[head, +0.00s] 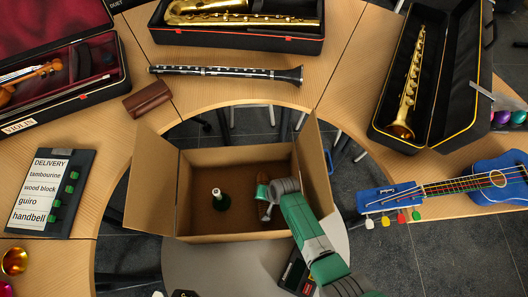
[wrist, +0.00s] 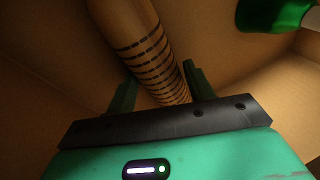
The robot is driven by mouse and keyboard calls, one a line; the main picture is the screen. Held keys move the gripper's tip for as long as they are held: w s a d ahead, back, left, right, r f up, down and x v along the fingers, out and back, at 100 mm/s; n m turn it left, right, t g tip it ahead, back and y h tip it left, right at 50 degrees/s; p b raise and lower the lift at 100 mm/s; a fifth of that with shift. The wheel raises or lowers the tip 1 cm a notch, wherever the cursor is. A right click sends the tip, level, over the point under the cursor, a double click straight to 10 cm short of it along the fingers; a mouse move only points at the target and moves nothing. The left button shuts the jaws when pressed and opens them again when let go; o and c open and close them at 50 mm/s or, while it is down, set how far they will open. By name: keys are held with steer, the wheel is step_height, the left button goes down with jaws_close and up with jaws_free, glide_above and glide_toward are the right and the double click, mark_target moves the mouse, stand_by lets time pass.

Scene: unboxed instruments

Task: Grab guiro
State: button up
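The guiro (wrist: 150,52), a light wooden tube with dark rings, lies in the open cardboard box. In the wrist view it runs from the top down between the two dark green fingers of my gripper (wrist: 159,74). The fingers are apart, one on each side of it. A narrow gap shows at the left finger; I cannot tell whether the right finger touches. In the head view my gripper (head: 265,202) is inside the right part of the box (head: 240,237), and the arm and gripper largely hide the guiro there.
The box walls and raised flaps surround my gripper. Tables with instrument cases, a clarinet (head: 225,71) and a blue ukulele (head: 497,178) curve around.

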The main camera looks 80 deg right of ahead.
steer(key=c, duration=0.8)
steer(key=shift+r, duration=0.1)
step_height(320, 180, up, 10)
steer(key=p, duration=0.5)
steer(key=shift+c, duration=0.4)
